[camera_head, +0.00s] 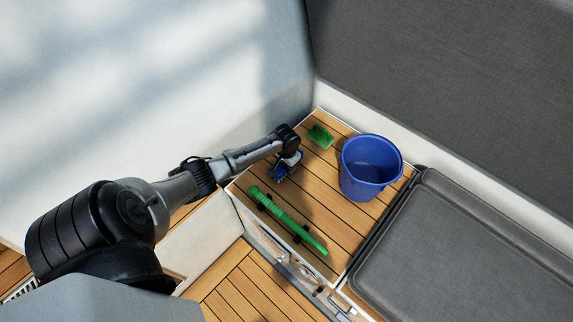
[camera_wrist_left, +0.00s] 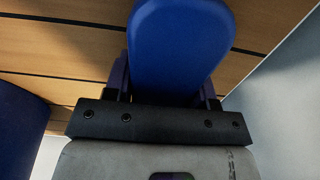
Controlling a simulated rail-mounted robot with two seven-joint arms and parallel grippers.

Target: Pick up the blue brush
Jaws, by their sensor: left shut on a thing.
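The blue brush (camera_head: 279,173) is at the end of my left arm in the head view, over the wooden bench top. My left gripper (camera_head: 288,165) is shut on it. In the left wrist view the brush's smooth blue body (camera_wrist_left: 180,45) sticks out between the two fingers of the left gripper (camera_wrist_left: 165,95). The brush's underside is hidden, and I cannot tell whether it touches the planks. My right gripper is in neither view.
A blue bucket (camera_head: 369,168) stands on the wooden bench (camera_head: 325,185), right of the brush. A green brush (camera_head: 320,136) lies near the back corner. A long green tool (camera_head: 287,221) lies along the front edge. A grey cushion (camera_head: 450,250) is at right.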

